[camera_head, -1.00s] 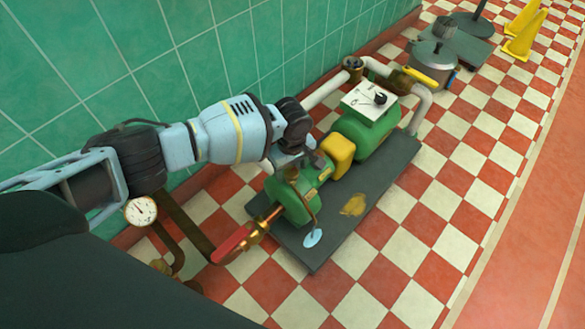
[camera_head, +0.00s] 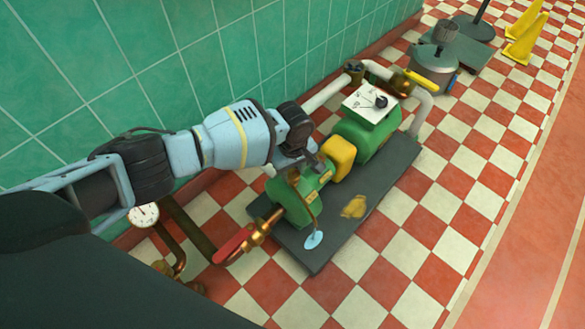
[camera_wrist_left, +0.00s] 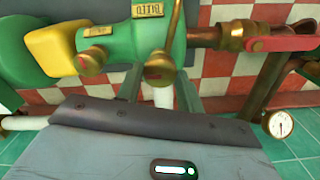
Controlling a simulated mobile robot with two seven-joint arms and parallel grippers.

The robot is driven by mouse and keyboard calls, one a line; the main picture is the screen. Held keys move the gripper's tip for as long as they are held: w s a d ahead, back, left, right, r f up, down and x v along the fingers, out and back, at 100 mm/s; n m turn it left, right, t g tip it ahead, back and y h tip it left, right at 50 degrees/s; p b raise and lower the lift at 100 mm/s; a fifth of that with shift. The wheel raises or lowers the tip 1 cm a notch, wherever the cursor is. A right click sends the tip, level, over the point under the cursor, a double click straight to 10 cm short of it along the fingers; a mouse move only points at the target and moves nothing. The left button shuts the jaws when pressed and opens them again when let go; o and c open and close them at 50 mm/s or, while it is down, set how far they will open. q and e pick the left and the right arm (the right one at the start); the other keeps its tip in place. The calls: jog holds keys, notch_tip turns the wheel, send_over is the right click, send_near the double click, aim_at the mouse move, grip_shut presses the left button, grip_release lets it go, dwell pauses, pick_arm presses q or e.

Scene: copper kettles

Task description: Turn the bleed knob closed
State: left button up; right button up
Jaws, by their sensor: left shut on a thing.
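The green pump (camera_head: 293,203) stands on a dark base plate beside the tiled wall. My left gripper (camera_head: 301,166) reaches down to the wall side of its top, and my wrist hides the grip in the head view. In the left wrist view the brass bleed knob (camera_wrist_left: 160,68) sits below a brass label (camera_wrist_left: 148,10) on the green housing. How far the knob is turned cannot be told. My right gripper is not in view.
A second brass knob (camera_wrist_left: 92,60) sits close beside the yellow coupling (camera_wrist_left: 50,48). A red lever (camera_head: 232,245) and a dial gauge (camera_head: 144,215) are on the near pipes. A control box (camera_head: 371,103) tops the motor.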

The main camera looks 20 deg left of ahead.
pick_arm(q)
jog(key=shift+s+d+r+m+p, duration=0.1)
jog(key=shift+m+p, duration=1)
jog(key=shift+p, duration=0.05)
jog(key=shift+m+p, duration=0.4)
jog(key=shift+m, duration=0.7)
jog(key=shift+f+m, duration=0.2)
jog(key=shift+m, duration=0.7)
jog(key=m, duration=0.3)
jog(key=shift+m, duration=0.3)
jog(key=m, duration=0.5)
jog(key=shift+m, duration=1.1)
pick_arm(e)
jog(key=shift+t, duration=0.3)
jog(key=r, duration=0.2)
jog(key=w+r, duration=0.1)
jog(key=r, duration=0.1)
pick_arm(q)
jog(key=shift+m, duration=0.4)
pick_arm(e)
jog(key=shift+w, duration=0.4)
